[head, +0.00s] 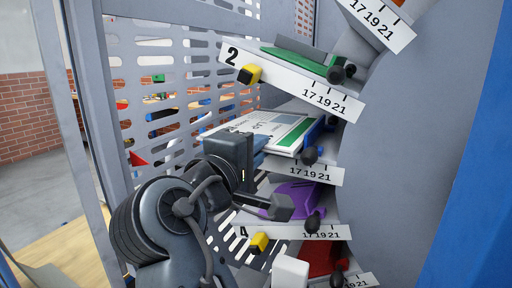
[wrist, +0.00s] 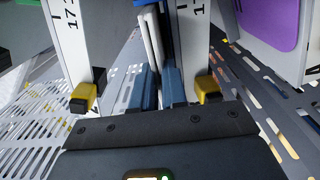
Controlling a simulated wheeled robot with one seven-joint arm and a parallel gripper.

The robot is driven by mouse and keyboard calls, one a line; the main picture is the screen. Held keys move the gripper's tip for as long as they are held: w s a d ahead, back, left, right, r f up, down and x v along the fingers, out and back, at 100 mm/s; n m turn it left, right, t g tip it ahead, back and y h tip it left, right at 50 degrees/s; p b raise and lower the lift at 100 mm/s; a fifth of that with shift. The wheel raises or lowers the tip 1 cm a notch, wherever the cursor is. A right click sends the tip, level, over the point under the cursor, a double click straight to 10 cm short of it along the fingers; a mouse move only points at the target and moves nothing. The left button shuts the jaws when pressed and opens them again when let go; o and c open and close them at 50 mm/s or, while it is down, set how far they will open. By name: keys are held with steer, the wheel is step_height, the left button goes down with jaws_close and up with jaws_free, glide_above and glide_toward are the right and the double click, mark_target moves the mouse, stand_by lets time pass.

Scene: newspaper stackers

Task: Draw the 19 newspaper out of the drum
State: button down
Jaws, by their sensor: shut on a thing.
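The newspaper (head: 268,128), white with a green band, lies flat on a shelf of the drum (head: 385,130), below the shelf labelled 2. My gripper (head: 262,158) is at its near edge in the head view. In the wrist view, the two blue fingers of my gripper (wrist: 160,75) are shut on the thin white edge of the newspaper (wrist: 154,38), between two numbered label strips. The newspaper's far part is hidden among the shelves. The label under its shelf (head: 310,172) reads 17 19 21, partly covered by my arm.
Shelf 2 (head: 290,82) with a green item is above. A purple item (head: 292,198) and a red item (head: 322,260) lie on lower shelves. Yellow blocks (head: 249,74) and black knobs stick out nearby. A perforated grey panel (head: 165,70) stands to the left.

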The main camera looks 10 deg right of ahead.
steer(key=shift+s+a, duration=0.1)
steer(key=p+v, duration=0.3)
steer(key=v, duration=0.9)
steer(key=shift+s+a, duration=0.15)
steer(key=shift+s, duration=0.2)
stand_by(1.4)
steer(key=p+v, duration=0.5)
steer(key=v, duration=1.2)
stand_by(0.5)
steer(key=shift+r, duration=0.1)
